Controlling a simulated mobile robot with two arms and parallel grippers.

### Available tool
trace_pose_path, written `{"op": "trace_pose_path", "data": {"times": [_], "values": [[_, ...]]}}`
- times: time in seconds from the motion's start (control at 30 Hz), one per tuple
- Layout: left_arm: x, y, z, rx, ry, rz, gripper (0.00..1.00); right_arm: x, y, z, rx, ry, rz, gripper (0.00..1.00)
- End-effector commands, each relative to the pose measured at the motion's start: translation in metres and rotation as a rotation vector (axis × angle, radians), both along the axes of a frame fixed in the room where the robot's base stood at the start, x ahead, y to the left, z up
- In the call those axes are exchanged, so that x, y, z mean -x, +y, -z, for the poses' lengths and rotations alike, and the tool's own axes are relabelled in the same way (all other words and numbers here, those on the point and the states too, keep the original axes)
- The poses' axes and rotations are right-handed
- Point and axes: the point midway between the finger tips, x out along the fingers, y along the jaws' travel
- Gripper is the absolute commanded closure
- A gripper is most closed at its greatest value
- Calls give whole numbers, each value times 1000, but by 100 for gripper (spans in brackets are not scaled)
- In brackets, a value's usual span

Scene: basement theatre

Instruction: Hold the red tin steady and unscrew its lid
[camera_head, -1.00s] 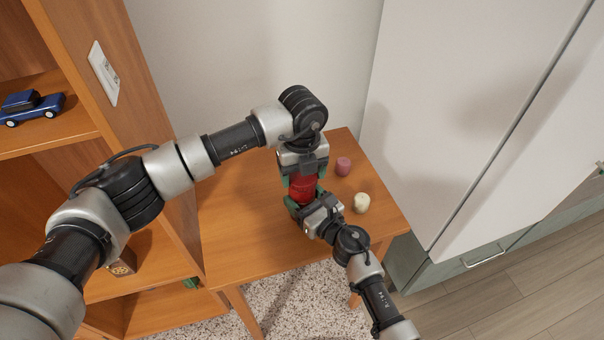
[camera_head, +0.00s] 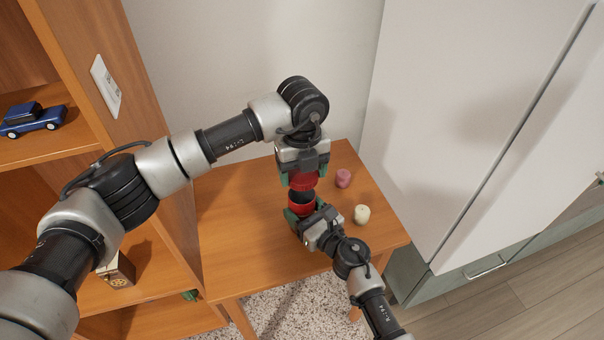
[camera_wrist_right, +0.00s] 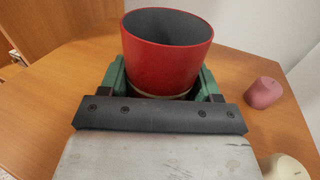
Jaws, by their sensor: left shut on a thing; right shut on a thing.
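The red tin (camera_head: 299,208) stands upright on the wooden table, its top open. The right wrist view shows the tin (camera_wrist_right: 160,65) close up, with its grey hollow inside visible. My right gripper (camera_head: 302,214) is shut on the tin's lower part, a green finger on each side. My left gripper (camera_head: 304,176) is shut on the red lid (camera_head: 304,183) and holds it above the tin, with a gap between them. The lid does not show in the right wrist view.
On the table (camera_head: 235,245), a pink candle-like piece (camera_head: 343,178) and a cream one (camera_head: 361,214) stand right of the tin. A wooden shelf with a blue toy car (camera_head: 33,118) is at left. White cabinets rise at right. The table's left part is clear.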

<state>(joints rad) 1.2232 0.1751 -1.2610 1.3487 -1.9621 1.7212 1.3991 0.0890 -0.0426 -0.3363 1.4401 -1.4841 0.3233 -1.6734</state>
Motion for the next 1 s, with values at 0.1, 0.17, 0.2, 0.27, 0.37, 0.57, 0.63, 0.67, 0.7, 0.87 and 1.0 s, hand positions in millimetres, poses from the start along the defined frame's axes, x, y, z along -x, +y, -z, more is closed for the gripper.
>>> {"op": "trace_pose_path", "data": {"times": [0.1,0.17,0.2,0.27,0.37,0.57,0.63,0.67,0.7,0.87,1.0], "values": [[0,0,0,0,0,0,58,0,0,0,0,0,0,25],[0,0,0,0,0,0,58,0,0,0,0,0,0,16],[0,0,0,0,0,0,58,0,0,0,0,0,0,9],[0,0,1,0,0,0,58,0,0,0,0,0,0,7],[0,0,1,0,0,0,58,0,0,0,0,0,0,7],[0,0,0,-1,0,0,58,4,-3,1,1,2,1,7],[0,0,0,0,0,0,58,9,-8,1,2,1,1,7],[0,0,0,0,0,0,58,13,-11,1,2,1,1,7],[0,0,0,0,0,0,58,19,-15,1,3,2,1,7],[0,0,2,0,0,0,58,47,-37,2,3,3,1,7],[0,0,5,0,0,0,58,69,-54,3,3,2,0,7]]}}
